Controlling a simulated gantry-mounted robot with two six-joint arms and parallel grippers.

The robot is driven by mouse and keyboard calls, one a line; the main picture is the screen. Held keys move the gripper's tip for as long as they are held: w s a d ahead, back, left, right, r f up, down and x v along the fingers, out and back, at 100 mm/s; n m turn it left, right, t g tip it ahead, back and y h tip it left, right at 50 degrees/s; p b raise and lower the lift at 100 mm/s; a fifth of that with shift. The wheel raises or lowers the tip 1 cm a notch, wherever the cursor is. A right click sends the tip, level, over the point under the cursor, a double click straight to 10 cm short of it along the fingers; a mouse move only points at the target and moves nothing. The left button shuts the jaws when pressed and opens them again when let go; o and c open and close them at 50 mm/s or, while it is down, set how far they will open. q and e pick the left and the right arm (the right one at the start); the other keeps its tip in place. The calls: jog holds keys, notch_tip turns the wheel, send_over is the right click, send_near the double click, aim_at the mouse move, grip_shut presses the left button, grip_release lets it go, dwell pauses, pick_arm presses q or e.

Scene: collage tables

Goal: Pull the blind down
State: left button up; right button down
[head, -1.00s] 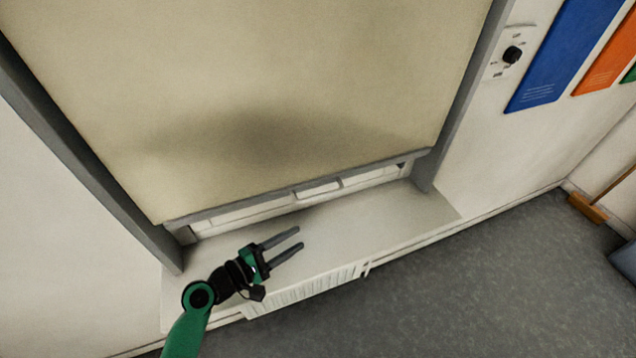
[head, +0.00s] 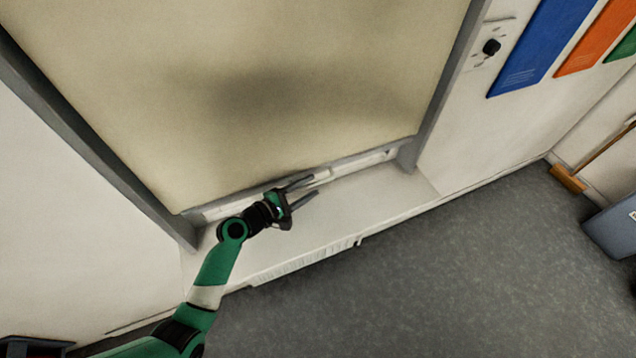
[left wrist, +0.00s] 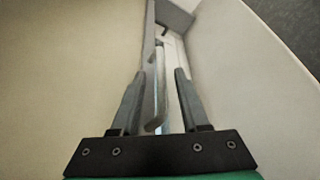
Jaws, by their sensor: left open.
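The beige blind (head: 270,90) hangs in a grey frame over most of the window. It ends in a grey bottom rail just above the pale sill, leaving a narrow gap. My left gripper (head: 315,186) is open at that rail, fingers pointing right along it, partly covering it. In the left wrist view the blind (left wrist: 60,70) fills the left side. A pale bar-like handle (left wrist: 157,105) shows between the spread fingers of the left gripper (left wrist: 160,75); I cannot tell whether they touch it. My right gripper is out of view.
The pale sill (head: 375,200) juts out below the blind, with a vented front. A black wall knob (head: 491,47) and colored panels (head: 541,45) are at the upper right. A broom (head: 568,178) and a grey-blue bin (head: 612,225) stand right. The floor (head: 430,290) is clear.

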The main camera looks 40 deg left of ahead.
aim_at(313, 185)
pick_arm(q)
jog(key=x, duration=0.4)
jog(key=shift+b, duration=0.35)
grip_shut()
dwell(1.0)
